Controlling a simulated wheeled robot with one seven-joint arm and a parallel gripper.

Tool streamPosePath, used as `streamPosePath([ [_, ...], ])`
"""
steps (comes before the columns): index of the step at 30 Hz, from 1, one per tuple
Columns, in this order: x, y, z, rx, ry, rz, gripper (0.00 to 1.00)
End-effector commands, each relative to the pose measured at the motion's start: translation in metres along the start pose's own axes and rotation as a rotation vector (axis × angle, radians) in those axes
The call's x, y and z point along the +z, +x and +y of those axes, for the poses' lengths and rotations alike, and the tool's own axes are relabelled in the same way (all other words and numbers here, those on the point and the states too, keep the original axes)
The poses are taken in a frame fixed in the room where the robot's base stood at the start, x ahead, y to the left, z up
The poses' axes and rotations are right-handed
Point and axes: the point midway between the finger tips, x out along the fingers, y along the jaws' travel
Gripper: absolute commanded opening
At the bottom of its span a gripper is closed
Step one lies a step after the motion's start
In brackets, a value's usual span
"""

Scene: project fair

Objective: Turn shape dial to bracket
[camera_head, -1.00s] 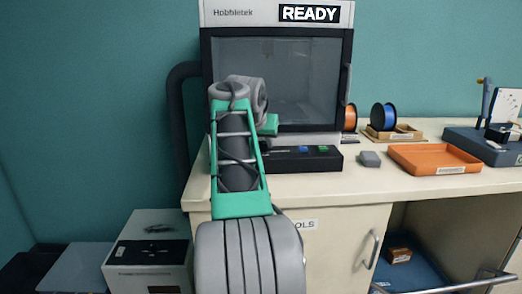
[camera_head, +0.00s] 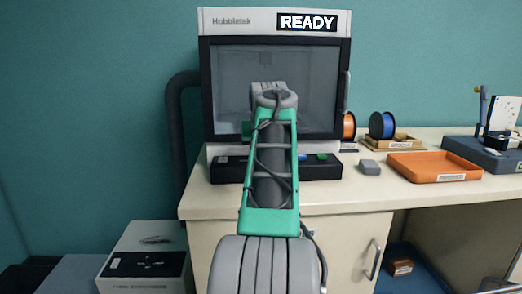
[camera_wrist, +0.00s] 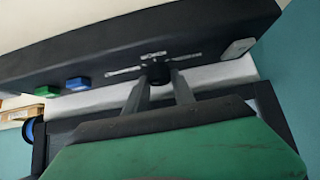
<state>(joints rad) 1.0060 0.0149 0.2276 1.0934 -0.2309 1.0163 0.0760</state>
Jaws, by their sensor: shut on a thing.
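The shape dial (camera_wrist: 158,73) is a small dark knob on the black control panel (camera_wrist: 70,50) in the wrist view, which looks upside down. Small white markings surround the dial but are too small to read. My gripper (camera_wrist: 162,86) is shut on the dial, one finger on each side. Which marking the dial points to cannot be told. In the head view the panel (camera_head: 318,172) runs along the front of the machine (camera_head: 230,20), whose display reads READY. My arm hides the dial and gripper there.
A blue button (camera_wrist: 78,83) and a green button (camera_wrist: 19,92) sit on the panel beside the dial, with a pale grey piece (camera_wrist: 238,48) on the other side. An orange tray (camera_head: 432,166), a grey block (camera_head: 369,167) and spools stand to the right on the counter.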

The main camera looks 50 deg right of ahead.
Motion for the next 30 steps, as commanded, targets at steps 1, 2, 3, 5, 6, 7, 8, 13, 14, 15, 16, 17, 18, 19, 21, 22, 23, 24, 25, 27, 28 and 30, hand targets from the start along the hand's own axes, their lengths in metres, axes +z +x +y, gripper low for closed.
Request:
streamPosePath([
  [1,0.001,0.001,0.0,0.0,0.0,-0.002,0.33],
  [2,0.001,0.001,0.0,0.0,0.0,-0.001,0.35],
  [3,0.001,0.001,0.0,0.0,0.0,-0.001,0.38],
  [5,0.0,0.001,0.0,0.0,0.0,-0.001,0.39],
  [6,0.0,0.0,0.0,0.0,0.0,-0.001,0.39],
  [7,0.0,0.0,0.0,0.0,0.0,-0.001,0.39],
  [8,0.0,0.0,0.0,0.0,0.0,0.0,0.39],
  [13,-0.002,-0.007,0.0,0.001,0.0,0.002,0.39],
  [14,-0.002,-0.011,0.0,0.001,0.0,0.003,0.39],
  [15,-0.003,-0.019,0.0,0.001,0.0,0.003,0.39],
  [16,-0.003,-0.025,0.0,0.001,-0.001,0.004,0.39],
  [17,-0.003,-0.032,0.0,0.001,-0.001,0.003,0.39],
  [18,-0.004,-0.041,0.001,0.001,0.001,0.003,0.39],
  [19,-0.003,-0.048,0.001,0.001,0.001,0.003,0.39],
  [21,-0.003,-0.061,0.001,0.002,0.0,0.002,0.39],
  [22,-0.003,-0.066,0.001,0.002,0.001,0.002,0.39],
  [23,-0.002,-0.069,0.001,0.001,0.001,0.001,0.39],
  [24,-0.002,-0.073,0.001,0.001,0.001,0.0,0.39],
  [25,-0.001,-0.076,0.001,0.001,0.001,0.0,0.39],
  [27,0.0,-0.078,0.001,0.001,0.001,-0.001,0.39],
  [28,0.0,-0.078,0.001,0.001,0.001,-0.001,0.39],
  [30,0.001,-0.078,0.001,0.001,0.001,-0.002,0.39],
])
